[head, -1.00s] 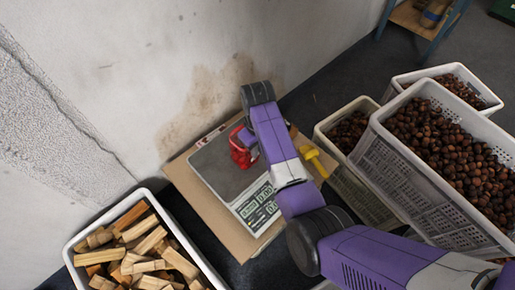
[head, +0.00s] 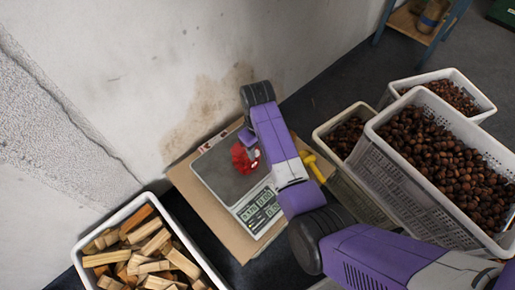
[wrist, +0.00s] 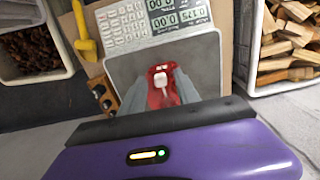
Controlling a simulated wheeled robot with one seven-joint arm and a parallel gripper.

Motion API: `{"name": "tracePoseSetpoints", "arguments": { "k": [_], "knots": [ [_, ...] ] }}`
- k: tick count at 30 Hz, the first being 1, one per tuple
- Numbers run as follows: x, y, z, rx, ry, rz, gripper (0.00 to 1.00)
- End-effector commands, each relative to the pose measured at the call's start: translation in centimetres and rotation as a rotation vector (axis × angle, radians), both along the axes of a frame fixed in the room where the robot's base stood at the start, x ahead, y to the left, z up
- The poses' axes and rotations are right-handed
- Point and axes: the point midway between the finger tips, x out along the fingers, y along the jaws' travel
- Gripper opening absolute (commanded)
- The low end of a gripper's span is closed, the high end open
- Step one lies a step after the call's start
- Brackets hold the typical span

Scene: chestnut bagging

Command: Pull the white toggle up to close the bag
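The red bag (head: 241,160) sits on the dark plate of the scale (head: 226,178), partly hidden by my arm in the head view. In the wrist view the red bag (wrist: 158,98) shows between my fingers, with the white toggle (wrist: 161,80) on top of it and a pale cord below. My gripper (wrist: 163,72) points down over the bag. Its two grey fingers stand apart, one on each side of the toggle, with small gaps visible. The toggle cannot be made out in the head view.
The scale rests on a cardboard sheet (head: 190,188) by the wall. A yellow tool (head: 314,166) lies beside it. White crates of chestnuts (head: 375,160) stand at the right, a crate of wood pieces (head: 88,248) at the lower left. A small wooden block (wrist: 102,92) shows near the scale.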

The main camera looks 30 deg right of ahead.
Motion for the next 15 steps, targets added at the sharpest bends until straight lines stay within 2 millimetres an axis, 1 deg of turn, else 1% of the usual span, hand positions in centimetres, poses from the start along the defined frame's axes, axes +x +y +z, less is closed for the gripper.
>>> {"name": "tracePoseSetpoints", "arguments": {
  "k": [7, 10, 13, 15],
  "knots": [
    [0.0, 0.0, 0.0, 0.000, 0.000, 0.000, 0.40],
    [0.0, 0.0, 0.3, 0.000, 0.000, 0.000, 0.40],
    [0.1, 0.0, 1.3, 0.000, -0.003, -0.001, 0.40],
    [0.1, -0.1, 2.4, 0.000, -0.002, -0.001, 0.40]
  ]
}}
